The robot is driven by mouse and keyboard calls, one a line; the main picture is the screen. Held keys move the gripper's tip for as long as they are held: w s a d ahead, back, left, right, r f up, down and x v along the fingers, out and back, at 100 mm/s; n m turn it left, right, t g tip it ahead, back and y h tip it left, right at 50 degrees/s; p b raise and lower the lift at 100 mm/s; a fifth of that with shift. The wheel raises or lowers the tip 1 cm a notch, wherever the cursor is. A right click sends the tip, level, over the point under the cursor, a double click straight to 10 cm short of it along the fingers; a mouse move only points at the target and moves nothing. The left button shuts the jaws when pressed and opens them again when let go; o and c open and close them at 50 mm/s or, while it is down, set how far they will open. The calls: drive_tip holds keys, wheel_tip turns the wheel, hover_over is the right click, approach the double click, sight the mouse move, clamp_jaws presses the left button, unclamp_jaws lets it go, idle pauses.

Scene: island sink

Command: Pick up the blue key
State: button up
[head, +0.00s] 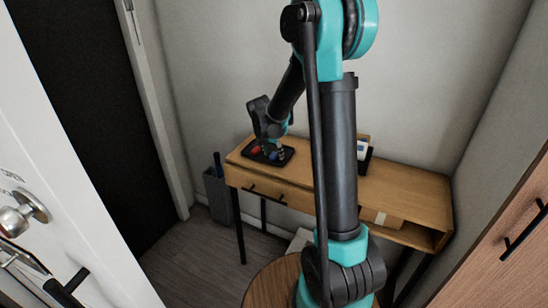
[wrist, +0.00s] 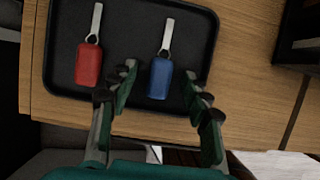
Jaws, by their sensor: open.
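The blue key (wrist: 160,79) lies in a black tray (wrist: 130,12) in the wrist view, with its metal loop pointing up in the picture. A red key (wrist: 89,63) lies in the same tray to its left. My gripper (wrist: 166,85) is open, with one finger on each side of the blue key's lower end. The fingers look empty, and I cannot tell their exact height above the tray. In the head view my gripper (head: 272,149) is over the tray (head: 286,158) on a wooden desk, and partly hides the keys.
The wooden desk (head: 400,190) stands against the wall, with a dark holder (head: 366,160) near its middle. A grey bin (head: 217,190) stands on the floor left of the desk. A round wooden top (head: 262,285) is in front. The desk's right part is clear.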

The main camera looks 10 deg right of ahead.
drive_tip(key=shift+c, duration=0.4)
clamp_jaws()
